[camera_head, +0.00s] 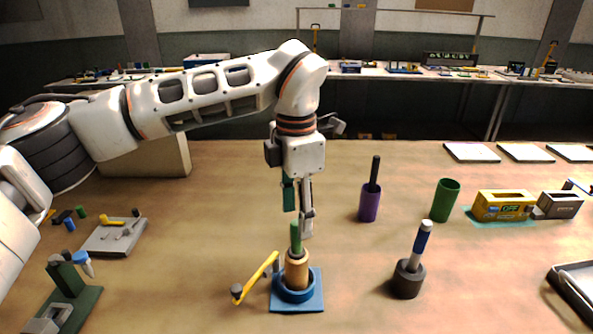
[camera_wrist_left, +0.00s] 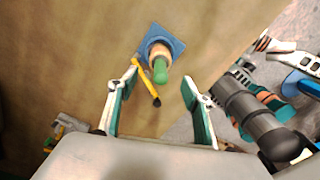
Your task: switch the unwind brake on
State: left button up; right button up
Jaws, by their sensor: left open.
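A blue square base (camera_head: 312,303) with a round blue collar stands at the front middle of the table. A tan cylinder (camera_head: 296,272) with a green rod (camera_head: 296,238) on top stands upright in it. A yellow lever (camera_head: 258,275) with a dark knob slants beside the cylinder; it also shows in the left wrist view (camera_wrist_left: 146,84). I take this lever to be the brake's, but no label shows on it. My left gripper (camera_head: 298,215) is open, pointing down above the green rod. Its fingers stand apart in the left wrist view (camera_wrist_left: 160,78), with nothing between their pads. My right gripper is out of view.
A dark holder (camera_head: 407,281) with a blue-topped rod, a purple cup (camera_head: 369,205) and a green cup (camera_head: 445,200) stand to the right. A yellow box (camera_head: 503,207) shows "OFF". A grey plate (camera_head: 105,239) and green stand (camera_head: 88,301) are left.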

aim_at(236, 290)
jog(key=k+j, duration=0.25)
jog(key=j, duration=0.15)
jog(key=k+j, duration=0.25)
jog(key=j, duration=0.15)
jog(key=k+j, duration=0.55)
jog(key=j, duration=0.25)
